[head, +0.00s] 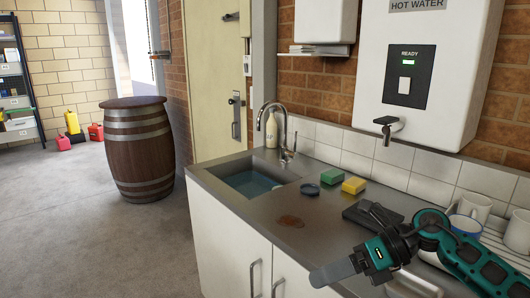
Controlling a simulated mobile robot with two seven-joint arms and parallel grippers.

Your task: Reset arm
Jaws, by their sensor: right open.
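My right arm comes in from the lower right, teal and black. Its right gripper (346,244) is over the front part of the steel counter (255,214). Its jaws are open, and I see nothing held between them. One finger reaches out to the left over the counter's front edge; the other side is dark and hard to tell apart from the dark shape behind it. My left gripper is not in view.
The sink (254,181) holds water. A green sponge (331,176), a yellow sponge (354,185) and a soap bottle (271,131) are near it. A brown stain (290,221) marks the counter. Mugs (474,206) stand right. A barrel (138,150) stands left on open floor.

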